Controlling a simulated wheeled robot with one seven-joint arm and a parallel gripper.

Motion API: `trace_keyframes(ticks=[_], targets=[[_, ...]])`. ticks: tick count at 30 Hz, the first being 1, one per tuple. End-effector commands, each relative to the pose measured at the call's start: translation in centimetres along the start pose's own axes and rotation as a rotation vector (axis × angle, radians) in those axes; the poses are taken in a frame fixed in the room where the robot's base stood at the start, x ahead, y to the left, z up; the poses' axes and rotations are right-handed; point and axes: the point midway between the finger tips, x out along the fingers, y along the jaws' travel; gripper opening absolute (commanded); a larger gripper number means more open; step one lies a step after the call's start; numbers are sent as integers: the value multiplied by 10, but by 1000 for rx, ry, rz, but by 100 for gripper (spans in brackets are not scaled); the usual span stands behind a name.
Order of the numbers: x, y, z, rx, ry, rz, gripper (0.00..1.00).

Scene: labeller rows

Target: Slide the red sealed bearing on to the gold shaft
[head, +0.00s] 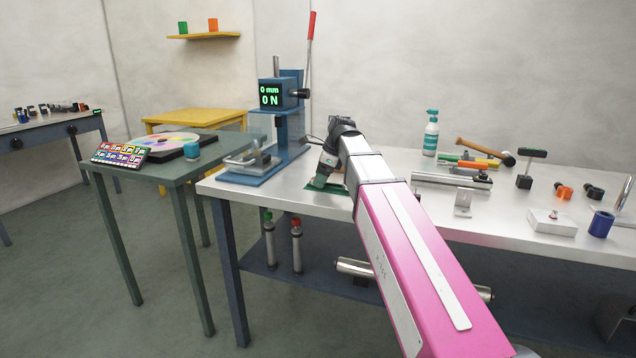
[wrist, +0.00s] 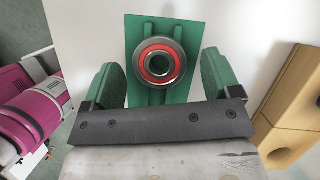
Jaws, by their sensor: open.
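The red sealed bearing (wrist: 158,64), a steel ring with a red seal around a dark bore, sits on a green holder (wrist: 135,30) in the wrist view. My gripper (wrist: 160,66) is open, with one green finger on each side of the bearing and a gap on both sides. In the head view my gripper (head: 322,175) is low over the near left part of the bench, at the green holder (head: 326,187); my arm hides the bearing there. I cannot make out a gold shaft in either view.
A blue press (head: 285,125) stands left of my gripper on the bench (head: 400,165). A wooden block (wrist: 290,105) is close on the right in the wrist view. A steel cylinder (head: 450,181), a hammer (head: 483,149) and a blue cup (head: 600,224) are farther right.

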Motion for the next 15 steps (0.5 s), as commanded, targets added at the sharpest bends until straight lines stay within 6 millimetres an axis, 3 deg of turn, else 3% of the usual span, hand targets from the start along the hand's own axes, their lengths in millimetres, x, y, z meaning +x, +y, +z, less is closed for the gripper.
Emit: trace_keyframes(ticks=[2, 7, 15], targets=[[0, 0, 0, 0, 0, 0, 83], [0, 0, 0, 0, 0, 0, 28], [-1, 0, 0, 0, -1, 0, 26]])
